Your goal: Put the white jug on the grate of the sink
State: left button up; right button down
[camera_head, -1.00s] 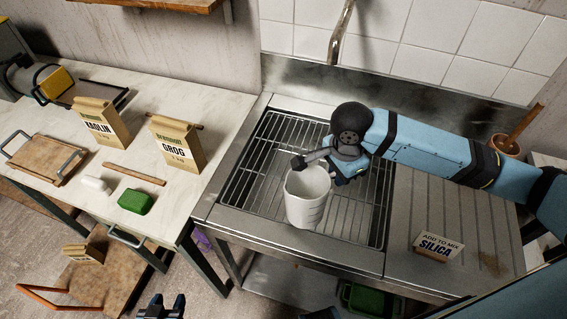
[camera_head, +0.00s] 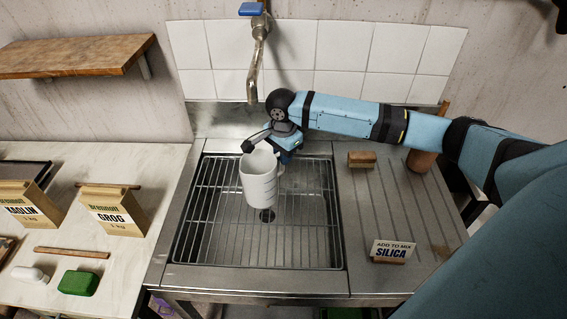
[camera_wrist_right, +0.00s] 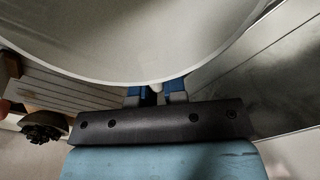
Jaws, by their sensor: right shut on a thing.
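The white jug (camera_head: 259,181) is upright over the sink grate (camera_head: 215,215) in the head view. My right gripper (camera_head: 277,147) is shut on the jug at its upper back side. In the right wrist view the jug (camera_wrist_right: 150,40) fills the top of the picture, with the blue-and-grey fingertips (camera_wrist_right: 156,95) at its edge. The grate is a wire rack in the steel sink, with a drain under it. I cannot tell whether the jug's base touches the grate. My left gripper is out of view.
A faucet (camera_head: 256,70) hangs behind the grate. The ribbed drainboard (camera_head: 385,210) at the right holds a silica sign (camera_head: 391,251), a brush (camera_head: 361,159) and a brown pot (camera_head: 421,160). Kaolin (camera_head: 28,210) and grog bags (camera_head: 112,212) stand on the left counter.

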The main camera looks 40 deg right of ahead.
jog(key=shift+f, duration=1.75)
jog(key=c, duration=1.2)
grip_release()
jog(key=shift+f, duration=0.1)
jog(key=shift+o, duration=0.2)
jog(key=shift+r, duration=0.35)
jog(key=r, duration=1.1)
jog(key=shift+a+r, duration=0.2)
jog(key=shift+r, duration=0.1)
